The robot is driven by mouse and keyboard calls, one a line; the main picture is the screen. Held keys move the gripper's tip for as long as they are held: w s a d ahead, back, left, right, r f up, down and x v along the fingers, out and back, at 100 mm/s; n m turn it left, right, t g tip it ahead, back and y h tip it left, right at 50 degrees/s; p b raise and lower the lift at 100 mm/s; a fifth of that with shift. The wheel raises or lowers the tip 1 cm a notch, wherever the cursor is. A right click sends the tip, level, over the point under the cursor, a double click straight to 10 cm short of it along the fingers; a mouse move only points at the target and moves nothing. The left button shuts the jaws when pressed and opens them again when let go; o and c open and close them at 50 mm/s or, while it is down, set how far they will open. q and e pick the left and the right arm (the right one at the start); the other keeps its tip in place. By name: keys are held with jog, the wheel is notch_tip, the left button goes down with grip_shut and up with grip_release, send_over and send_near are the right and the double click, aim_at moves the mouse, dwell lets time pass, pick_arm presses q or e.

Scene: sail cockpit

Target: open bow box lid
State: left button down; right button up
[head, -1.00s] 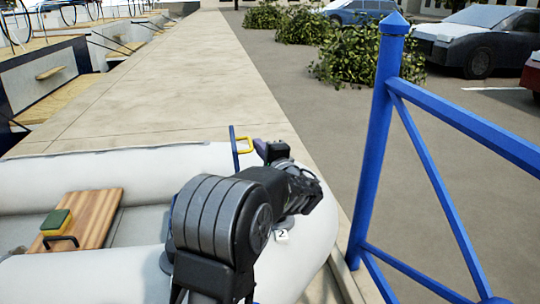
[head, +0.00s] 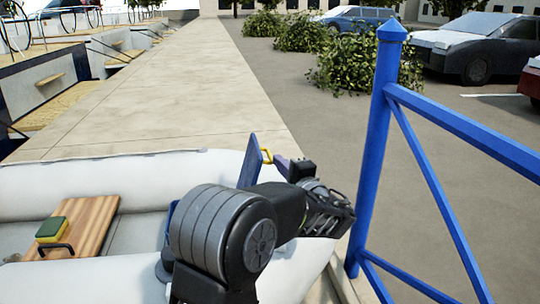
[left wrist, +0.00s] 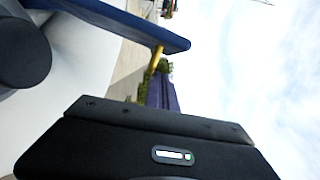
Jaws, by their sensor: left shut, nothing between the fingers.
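The bow box lid (head: 250,163) is a blue panel standing raised and tilted at the bow of the grey inflatable boat. Its yellow handle (head: 267,156) sits on its right side. In the left wrist view the lid (left wrist: 130,22) crosses the top, with the yellow handle (left wrist: 156,57) under its end. My left gripper (head: 279,162) is shut and empty, just right of the handle; its purple finger also shows in the left wrist view (left wrist: 161,92). I cannot tell whether it touches the handle or lid. A bit of the blue box (head: 171,216) shows; my arm hides the rest.
A wooden board (head: 90,222) with a green and yellow sponge (head: 52,229) lies in the boat (head: 60,176). A blue railing post (head: 378,150) stands right of my arm. The concrete quay (head: 150,110) beyond the boat is clear.

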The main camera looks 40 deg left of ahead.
pick_arm(q)
jog(key=v, duration=0.4)
jog(key=shift+d+f, duration=0.1)
dwell(0.5)
